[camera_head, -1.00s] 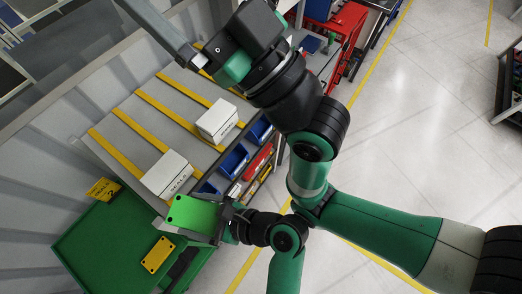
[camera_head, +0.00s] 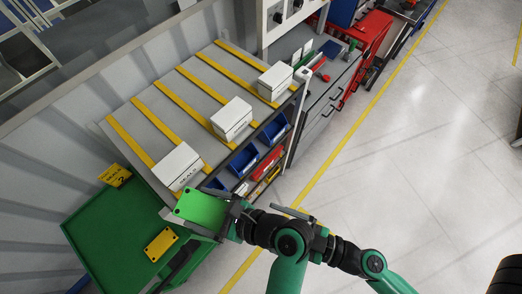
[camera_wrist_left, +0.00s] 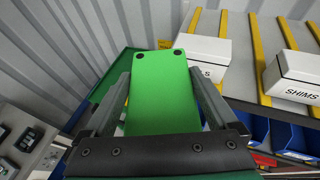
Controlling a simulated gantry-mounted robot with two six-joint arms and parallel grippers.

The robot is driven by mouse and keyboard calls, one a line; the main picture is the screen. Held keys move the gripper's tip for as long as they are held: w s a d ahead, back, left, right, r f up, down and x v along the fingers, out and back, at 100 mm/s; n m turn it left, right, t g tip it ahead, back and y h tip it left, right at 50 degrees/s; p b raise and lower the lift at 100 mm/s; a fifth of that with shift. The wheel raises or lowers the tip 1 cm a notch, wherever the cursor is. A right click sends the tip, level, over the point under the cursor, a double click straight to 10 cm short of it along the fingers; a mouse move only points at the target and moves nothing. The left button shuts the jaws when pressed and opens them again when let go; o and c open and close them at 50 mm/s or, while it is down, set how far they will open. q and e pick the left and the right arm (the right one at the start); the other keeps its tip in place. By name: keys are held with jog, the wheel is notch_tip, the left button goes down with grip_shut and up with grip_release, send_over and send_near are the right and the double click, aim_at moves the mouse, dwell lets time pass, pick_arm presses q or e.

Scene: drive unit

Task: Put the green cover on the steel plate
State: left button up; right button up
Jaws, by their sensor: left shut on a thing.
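The green cover (camera_head: 202,208) is a flat bright-green rectangular plate with dark holes near its corners. My left gripper (camera_head: 224,213) is shut on it. The left wrist view shows the cover (camera_wrist_left: 161,85) between the two grey fingers of the left gripper (camera_wrist_left: 160,100), its far end sticking out past them. It is held above the right side of the green table (camera_head: 105,235). My right arm is at the lower middle of the head view, partly overlapped by the left arm; the state of its gripper (camera_head: 296,214) is unclear. I cannot make out a steel plate in either view.
A yellow plate with holes (camera_head: 161,244) lies on the green table. A yellow sign (camera_head: 115,175) stands at its back edge. White boxes (camera_head: 231,119) stand on the grey sloped rack with yellow strips. Blue bins (camera_head: 243,160) sit below.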

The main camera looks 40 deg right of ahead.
jog(key=s, duration=0.1)
jog(key=s+r+y, duration=0.1)
jog(key=shift+s+a+r, duration=0.3)
jog(key=shift+s+a, duration=0.05)
jog(key=shift+a, duration=0.05)
jog(key=x, duration=1.2)
jog(key=shift+f, duration=0.15)
jog(key=shift+c, duration=0.3)
jog(key=c, duration=1)
pick_arm(q)
jog(key=o, duration=1.2)
pick_arm(e)
jog(key=shift+c, duration=0.8)
